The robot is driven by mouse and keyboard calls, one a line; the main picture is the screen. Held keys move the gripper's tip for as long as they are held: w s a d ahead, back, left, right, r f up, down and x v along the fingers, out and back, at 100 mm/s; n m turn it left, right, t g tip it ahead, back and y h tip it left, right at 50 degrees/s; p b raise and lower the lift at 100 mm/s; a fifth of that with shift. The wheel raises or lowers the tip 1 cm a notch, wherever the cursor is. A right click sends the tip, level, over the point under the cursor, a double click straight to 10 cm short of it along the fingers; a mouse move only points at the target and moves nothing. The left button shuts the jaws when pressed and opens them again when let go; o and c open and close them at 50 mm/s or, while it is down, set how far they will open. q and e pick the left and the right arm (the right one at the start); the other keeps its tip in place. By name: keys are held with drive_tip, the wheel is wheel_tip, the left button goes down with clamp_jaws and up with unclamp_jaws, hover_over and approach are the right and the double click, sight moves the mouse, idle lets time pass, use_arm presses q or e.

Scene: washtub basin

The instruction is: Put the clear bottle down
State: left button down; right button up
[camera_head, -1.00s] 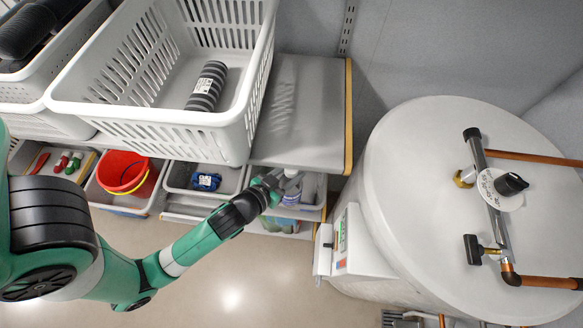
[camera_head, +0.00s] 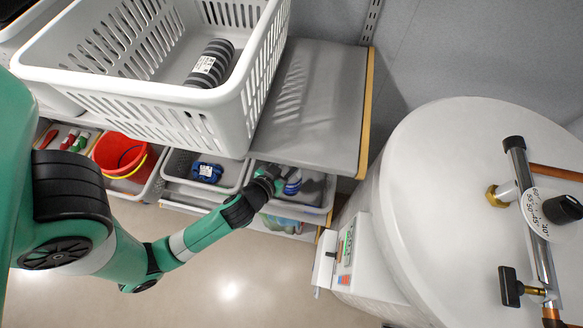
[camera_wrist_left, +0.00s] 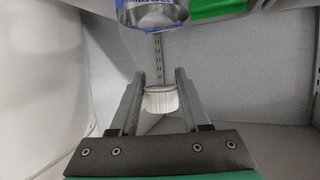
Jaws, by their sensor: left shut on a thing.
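My left gripper (camera_head: 277,180) reaches low into the grey tray (camera_head: 322,209) under the shelf at the centre of the head view. It is shut on the clear bottle (camera_head: 292,183), which shows only as a small patch with blue on it. In the left wrist view the bottle's white cap (camera_wrist_left: 161,100) lies between the two fingers (camera_wrist_left: 156,98). Its blue label (camera_wrist_left: 155,14) shows at the top edge, with see-through plastic between. I cannot tell whether the bottle touches the tray floor. My right gripper is out of view.
A grey shelf board (camera_head: 310,105) overhangs the tray. A white basket (camera_head: 225,112) with a dark ribbed roll (camera_head: 210,62) stands above. Left are a tray with a blue object (camera_head: 207,172) and a red bucket (camera_head: 125,155). A large white tank (camera_head: 470,190) stands right.

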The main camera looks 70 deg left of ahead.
sight(286, 172)
use_arm(q)
drive_tip(key=shift+f+b, duration=0.65)
drive_tip(key=shift+f, duration=1.1)
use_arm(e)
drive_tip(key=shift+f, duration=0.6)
use_arm(q)
drive_tip(key=shift+f, duration=0.15)
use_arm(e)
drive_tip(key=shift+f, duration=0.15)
use_arm(q)
drive_tip(key=shift+f+b, duration=0.55)
drive_tip(key=shift+b, duration=0.15)
drive_tip(key=shift+c, duration=1.8)
unclamp_jaws()
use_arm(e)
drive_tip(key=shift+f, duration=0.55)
